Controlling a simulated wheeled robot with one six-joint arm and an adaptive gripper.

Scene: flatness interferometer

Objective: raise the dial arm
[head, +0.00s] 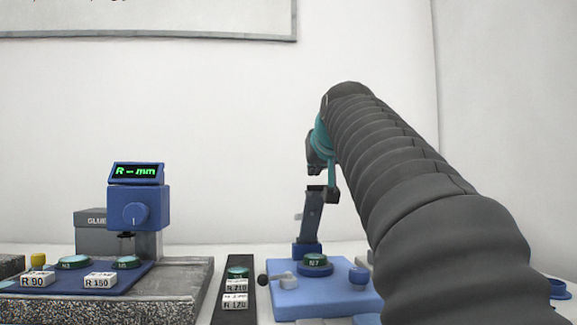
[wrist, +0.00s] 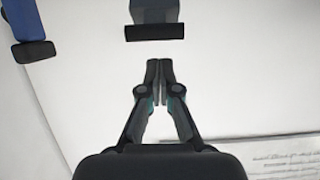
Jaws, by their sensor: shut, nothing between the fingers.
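A slim dark grey upright arm (head: 312,218) with a dark top end rises from a small blue block on a blue base (head: 325,298); I take it to be the dial arm, standing nearly vertical. In the wrist view, a grey-blue bar with a dark crosspiece (wrist: 155,32) lies just beyond my fingertips, with a visible gap; it may be this arm's end. My gripper (wrist: 158,72) is shut and empty, its fingertips together. In the head view my own arm hides part of the area right of the base, and the gripper is close to the upright arm's top.
A blue gauge with a green display (head: 136,172) stands at left on a granite slab (head: 185,290). Labelled blocks (head: 38,279) lie there, and a dark strip (head: 240,262) holds others. A green-topped disc (head: 315,263) sits on the blue base. A blue piece (wrist: 30,18) shows upper left in the wrist view.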

